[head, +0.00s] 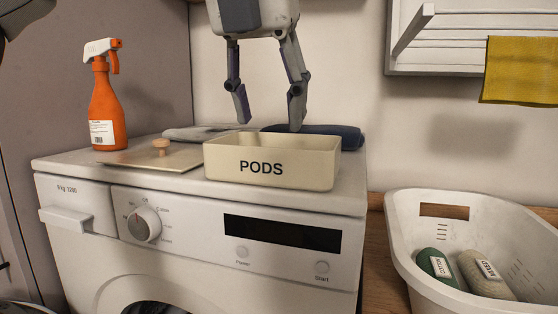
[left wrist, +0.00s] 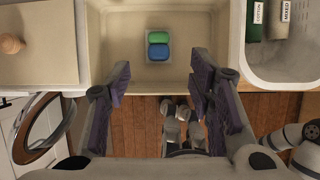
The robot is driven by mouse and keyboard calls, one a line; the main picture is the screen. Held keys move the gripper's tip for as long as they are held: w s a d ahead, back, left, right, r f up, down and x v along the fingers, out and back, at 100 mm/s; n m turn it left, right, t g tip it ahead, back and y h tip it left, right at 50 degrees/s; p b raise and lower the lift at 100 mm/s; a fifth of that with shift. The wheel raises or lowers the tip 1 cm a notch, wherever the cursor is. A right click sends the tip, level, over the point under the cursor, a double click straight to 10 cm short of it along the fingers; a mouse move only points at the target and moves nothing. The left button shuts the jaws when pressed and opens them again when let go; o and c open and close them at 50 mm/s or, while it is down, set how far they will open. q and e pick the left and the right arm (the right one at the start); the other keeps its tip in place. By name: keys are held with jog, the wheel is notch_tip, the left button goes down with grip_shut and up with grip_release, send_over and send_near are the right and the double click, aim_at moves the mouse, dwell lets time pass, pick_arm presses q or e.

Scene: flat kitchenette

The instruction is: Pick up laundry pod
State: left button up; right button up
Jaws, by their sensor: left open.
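The laundry pod (left wrist: 158,45), green on one half and blue on the other, lies in the cream box labelled PODS (head: 225,162). In the head view the box's front wall hides the pod. The box stands uncovered on the washing machine (head: 190,206) and also shows in the left wrist view (left wrist: 105,40). My left gripper (head: 269,118) points down above the box, open and empty, with its fingers apart. In the left wrist view its fingers (left wrist: 161,75) are on either side below the pod in the picture, not touching it. My right gripper is not seen.
A flat lid with a wooden knob (head: 161,148) lies left of the box, near an orange spray bottle (head: 105,108). Folded dark cloth (head: 325,136) lies behind the box. A white basket (head: 410,235) with green and beige bundles stands right. A drying rack (head: 440,50) hangs above.

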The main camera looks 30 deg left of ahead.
pick_arm(q)
jog(key=b+x, duration=0.1)
jog(key=x, duration=0.6)
jog(key=shift+a, duration=0.1)
jog(key=c, duration=0.8)
